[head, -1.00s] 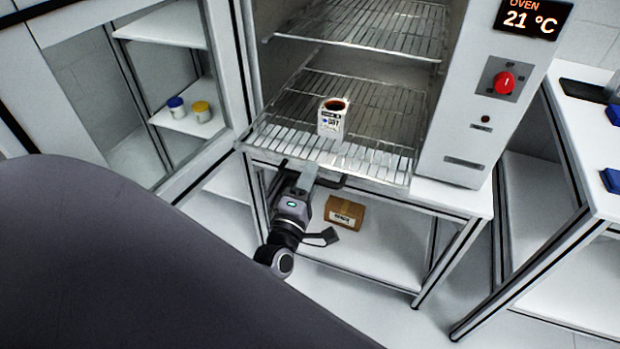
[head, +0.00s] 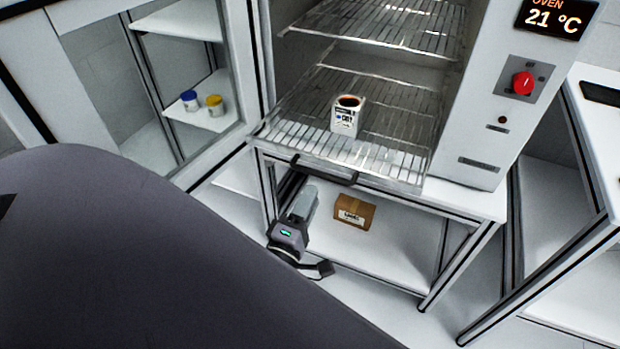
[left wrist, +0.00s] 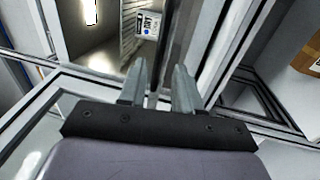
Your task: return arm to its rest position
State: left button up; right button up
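My left gripper (head: 303,198) is in front of the oven's stand, below the rack's front edge. In the left wrist view its two fingers (left wrist: 159,85) are apart with nothing between them. A white labelled container (head: 347,117) with dark brown contents stands upright on the lower wire rack (head: 390,150). It also shows beyond the fingers in the left wrist view (left wrist: 148,25). A dark handle bar (head: 323,170) is at the front below the rack, apart from the gripper. My right gripper is not in view.
The oven (head: 485,130) reads 21 °C and has a red knob. A cardboard box (head: 354,212) sits on the stand's lower shelf, right of my left gripper. A cabinet at left holds a blue-lidded jar (head: 190,101) and a yellow-lidded jar (head: 214,105).

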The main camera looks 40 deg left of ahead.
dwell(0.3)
pick_arm(q)
jog(key=s+d+f+m+g+h, duration=0.3)
jog(key=s+d+f+m+g, duration=0.1)
jog(key=m, duration=0.7)
jog(key=s+d+f+m+g+h+p, duration=0.1)
jog(key=s+d+f+m+g+h, duration=0.2)
jog(key=s+m, duration=0.5)
notch_tip(320, 180, down, 3)
jog(key=d+m+g, duration=0.1)
jog(key=m+g, duration=0.1)
jog(key=m, duration=0.2)
jog(key=shift+f+h, duration=0.15)
jog(key=shift+h, duration=0.25)
